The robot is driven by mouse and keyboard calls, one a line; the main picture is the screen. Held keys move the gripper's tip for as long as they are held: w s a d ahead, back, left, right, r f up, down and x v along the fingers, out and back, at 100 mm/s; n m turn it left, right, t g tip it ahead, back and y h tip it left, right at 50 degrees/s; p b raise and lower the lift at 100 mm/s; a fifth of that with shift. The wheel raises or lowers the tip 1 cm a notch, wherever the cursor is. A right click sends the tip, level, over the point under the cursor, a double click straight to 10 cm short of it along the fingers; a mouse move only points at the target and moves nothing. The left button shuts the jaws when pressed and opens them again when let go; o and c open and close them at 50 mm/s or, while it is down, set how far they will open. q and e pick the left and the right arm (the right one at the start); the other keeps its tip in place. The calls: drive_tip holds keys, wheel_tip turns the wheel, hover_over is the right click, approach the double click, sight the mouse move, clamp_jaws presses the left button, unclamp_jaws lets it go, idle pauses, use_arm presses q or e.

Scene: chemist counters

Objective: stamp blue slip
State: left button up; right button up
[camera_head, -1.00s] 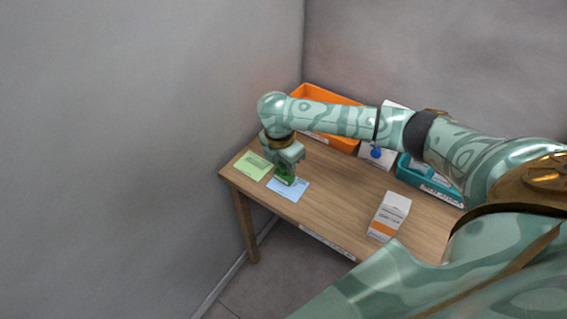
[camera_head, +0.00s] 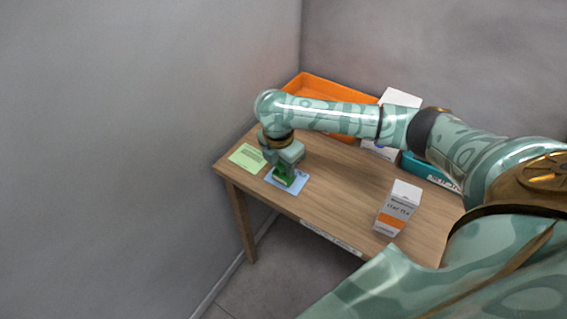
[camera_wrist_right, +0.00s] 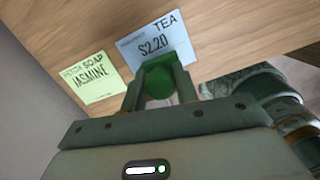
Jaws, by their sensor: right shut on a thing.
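The blue slip (camera_head: 298,185) lies flat near the front edge of the table, at its left end. In the right wrist view it (camera_wrist_right: 155,40) reads "TEA $2.20". My right gripper (camera_head: 285,167) is over the slip, shut on a green stamp (camera_head: 284,177). The stamp, seen end-on as a round green shape in the wrist view (camera_wrist_right: 160,80), covers part of the slip. I cannot tell whether its lower face touches the paper. My left gripper is not in view.
A green slip (camera_head: 246,157) lies left of the blue one. An orange tray (camera_head: 318,86) and a teal tray (camera_head: 429,171) stand along the back. A white-and-orange tea box (camera_head: 399,207) stands front right. Grey walls close off the left and back.

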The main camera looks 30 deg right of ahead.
drive_tip(key=shift+f, duration=0.5)
idle(0.7)
drive_tip(key=shift+s+f+p, duration=0.1)
drive_tip(key=shift+f+p, duration=0.05)
drive_tip(key=shift+p, duration=0.3)
idle(1.8)
wheel_tip(320, 180, up, 2)
drive_tip(key=p, duration=0.2)
drive_tip(key=shift+r+p, duration=0.2)
drive_tip(key=shift+p, duration=0.15)
wheel_tip(320, 180, up, 5)
drive_tip(key=p, duration=0.6)
drive_tip(key=shift+f, duration=0.1)
idle(0.3)
